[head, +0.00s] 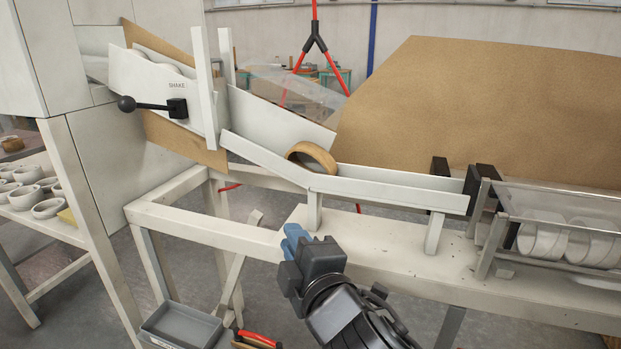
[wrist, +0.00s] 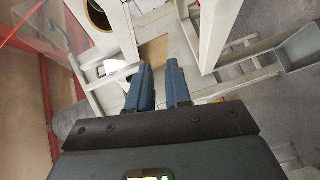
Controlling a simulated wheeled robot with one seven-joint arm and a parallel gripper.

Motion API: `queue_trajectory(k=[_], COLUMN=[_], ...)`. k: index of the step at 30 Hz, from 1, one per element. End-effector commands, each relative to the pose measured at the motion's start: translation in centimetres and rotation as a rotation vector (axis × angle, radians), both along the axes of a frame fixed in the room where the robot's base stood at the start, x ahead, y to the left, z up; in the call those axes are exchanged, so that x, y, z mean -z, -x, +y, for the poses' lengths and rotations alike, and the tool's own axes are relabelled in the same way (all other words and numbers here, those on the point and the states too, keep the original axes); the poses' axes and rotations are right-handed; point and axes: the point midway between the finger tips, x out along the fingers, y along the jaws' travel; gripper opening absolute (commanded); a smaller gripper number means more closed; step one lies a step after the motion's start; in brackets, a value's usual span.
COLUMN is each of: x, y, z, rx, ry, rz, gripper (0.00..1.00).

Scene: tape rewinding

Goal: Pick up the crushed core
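A tan cardboard ring (head: 311,157), which looks like the core, sits tilted in the white chute, partly hidden by the chute's front rail. Its shape looks slightly oval, but I cannot tell clearly how crushed it is. Part of it also shows at the top left of the wrist view (wrist: 97,14). My gripper (head: 293,236) has blue fingers and is below and in front of the chute, apart from the ring. In the wrist view my gripper (wrist: 159,68) has its two fingers apart with nothing between them.
The chute's front rail (head: 400,193) and the white frame (head: 190,222) border my gripper. A lever marked SHAKE (head: 150,106) is at upper left. A clear-sided box (head: 560,240) with white rolls stands at right. A grey tray (head: 180,325) is low at left.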

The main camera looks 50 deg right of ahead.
Motion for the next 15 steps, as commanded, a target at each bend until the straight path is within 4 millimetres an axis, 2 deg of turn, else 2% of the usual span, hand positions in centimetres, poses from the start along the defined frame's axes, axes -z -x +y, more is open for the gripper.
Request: queue_trajectory(k=[1, 6, 12, 15], x=[-0.7, -4.0, -6.9, -7.8], y=[-1.0, -2.8, -3.4, -3.4], z=[-0.6, -3.0, -4.8, -5.3], rx=[0.041, 0.2, 0.345, 0.386], ry=[0.031, 0.12, 0.158, 0.162], rz=[-0.011, -0.001, 0.021, 0.03], gripper=[0.19, 0.19, 0.19, 0.19])
